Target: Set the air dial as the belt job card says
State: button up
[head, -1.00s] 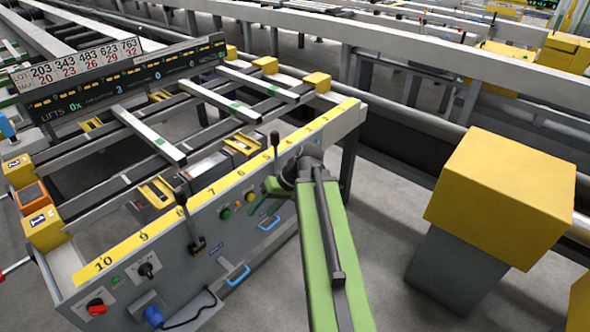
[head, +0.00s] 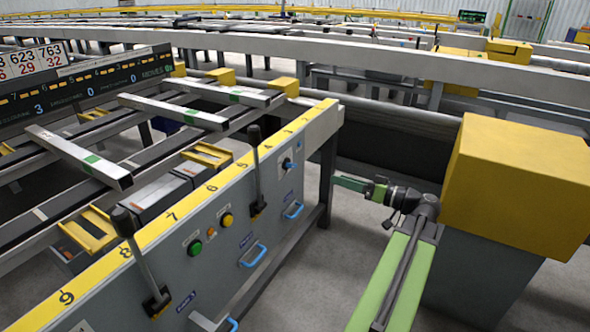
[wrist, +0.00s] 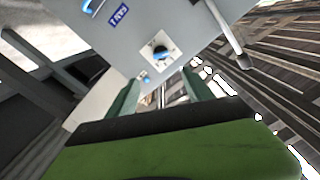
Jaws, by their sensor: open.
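A small dial with a blue knob (head: 288,164) sits on a pale plate at the far right end of the grey panel (head: 262,222). In the wrist view the blue-knobbed dial (wrist: 161,53) shows ahead, between and beyond my fingertips. I cannot read its marks or setting. My gripper (head: 350,184) is to the right of the panel's end in the head view, its green fingers pointing left toward it. In the wrist view my gripper (wrist: 160,88) is open and empty, apart from the dial. I cannot make out a belt job card.
Two black-handled levers (head: 127,225) (head: 255,160) stand up from the panel. Green (head: 194,248) and yellow (head: 227,220) buttons and blue handles (head: 253,255) are on its face. A yellow-topped block (head: 520,185) stands close right of my arm. A lot board (head: 28,60) is at far left, cut off.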

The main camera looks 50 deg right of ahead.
aim_at(294, 166)
jog(key=x, duration=1.5)
jog(key=shift+w+a+f, duration=0.1)
jog(key=shift+w+a, duration=0.1)
jog(key=shift+a, duration=0.1)
